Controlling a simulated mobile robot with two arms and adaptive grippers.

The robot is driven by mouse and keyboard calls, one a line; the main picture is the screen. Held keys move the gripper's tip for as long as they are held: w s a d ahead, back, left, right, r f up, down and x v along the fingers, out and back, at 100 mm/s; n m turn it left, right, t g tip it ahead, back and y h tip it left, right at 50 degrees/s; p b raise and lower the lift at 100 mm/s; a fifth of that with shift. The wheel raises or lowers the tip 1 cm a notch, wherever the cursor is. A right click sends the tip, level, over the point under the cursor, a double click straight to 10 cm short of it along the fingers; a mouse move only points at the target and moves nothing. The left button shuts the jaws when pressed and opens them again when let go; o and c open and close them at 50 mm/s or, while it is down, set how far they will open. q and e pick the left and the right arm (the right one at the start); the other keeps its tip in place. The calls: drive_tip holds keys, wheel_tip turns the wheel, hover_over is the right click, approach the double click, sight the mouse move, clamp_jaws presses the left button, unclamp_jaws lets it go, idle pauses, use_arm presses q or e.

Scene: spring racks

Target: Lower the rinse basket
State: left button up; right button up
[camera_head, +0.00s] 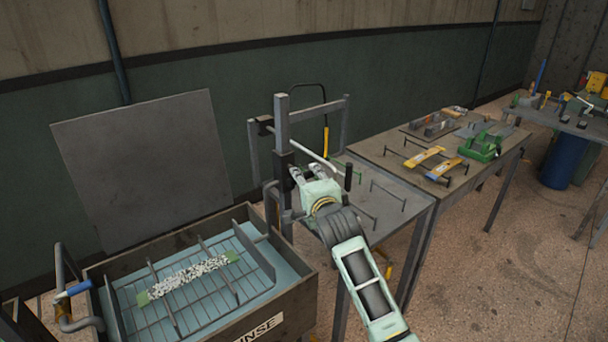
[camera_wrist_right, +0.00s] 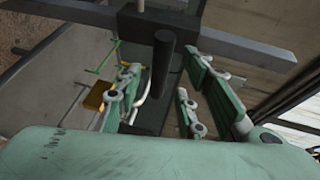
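The rinse basket (camera_head: 178,311) is a dark wire grid in the rinse tank (camera_head: 296,284) at lower left, over pale blue liquid. A speckled strip (camera_head: 188,275) with green ends lies on it. I cannot tell whether the grid touches the liquid. A pale lever (camera_head: 313,150) with a black grip (camera_head: 348,177) stands by the upright frame beside the tank. My right gripper (camera_head: 300,174) is at this frame, below the lever. In the right wrist view its fingers (camera_wrist_right: 160,112) are apart, with a black cylinder (camera_wrist_right: 163,62) showing between them. My left gripper is out of view.
A large grey panel (camera_head: 145,165) stands behind the tank. A blue-handled pipe (camera_head: 73,290) rises at its left edge. To the right is a table (camera_head: 391,157) with yellow pieces and a green device (camera_head: 481,147).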

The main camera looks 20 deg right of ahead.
sight(304, 175)
drive_tip(key=shift+w+d+f+p, duration=0.1)
drive_tip(key=shift+w+f+p, duration=0.1)
drive_tip(key=shift+w, duration=0.65)
drive_tip(key=shift+w+f+p, duration=0.1)
drive_tip(key=shift+w+p, duration=0.05)
drive_tip(key=shift+w, duration=0.65)
drive_tip(key=shift+c, duration=0.6)
clamp_jaws()
drive_tip(key=shift+f, duration=0.1)
